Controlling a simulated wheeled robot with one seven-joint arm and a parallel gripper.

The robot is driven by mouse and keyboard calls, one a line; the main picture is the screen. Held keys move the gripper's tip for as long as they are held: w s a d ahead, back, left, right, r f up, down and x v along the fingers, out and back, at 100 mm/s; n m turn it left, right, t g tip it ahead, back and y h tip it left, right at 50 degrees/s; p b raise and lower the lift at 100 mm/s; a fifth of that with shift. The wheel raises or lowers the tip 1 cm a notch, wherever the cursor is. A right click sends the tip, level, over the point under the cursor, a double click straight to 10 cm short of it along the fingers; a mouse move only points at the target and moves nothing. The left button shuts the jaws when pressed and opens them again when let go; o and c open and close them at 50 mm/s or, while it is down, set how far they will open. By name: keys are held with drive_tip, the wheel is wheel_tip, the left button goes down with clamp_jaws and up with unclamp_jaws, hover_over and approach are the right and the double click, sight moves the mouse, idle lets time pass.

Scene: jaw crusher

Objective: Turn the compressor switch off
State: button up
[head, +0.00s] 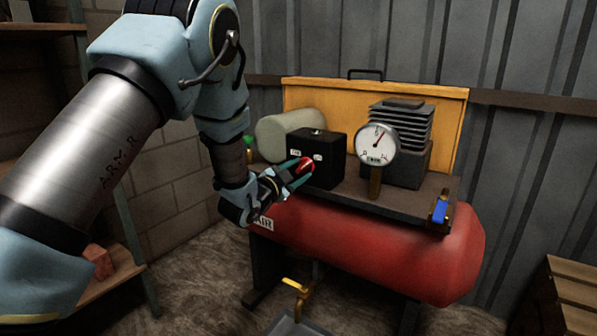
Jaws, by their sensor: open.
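The compressor has a red horizontal tank (385,245) with a dark deck on top. A black switch box (328,165) stands on the deck and carries two small white labels. A red switch knob (306,166) is on the box's front left side. My gripper (300,175) is open, with its teal fingers at the red knob, one above and one below it. The fingers partly cover the knob, and I cannot tell whether they touch it or which way it is set.
A round pressure gauge (377,143) on a brass stem stands right of the box, before the finned pump (400,130). A blue-handled valve (439,211) is at the deck's right end. A yellow drain valve (297,290) hangs below. A wooden crate (575,295) stands at lower right.

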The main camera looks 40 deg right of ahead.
clamp_jaws()
idle(0.4)
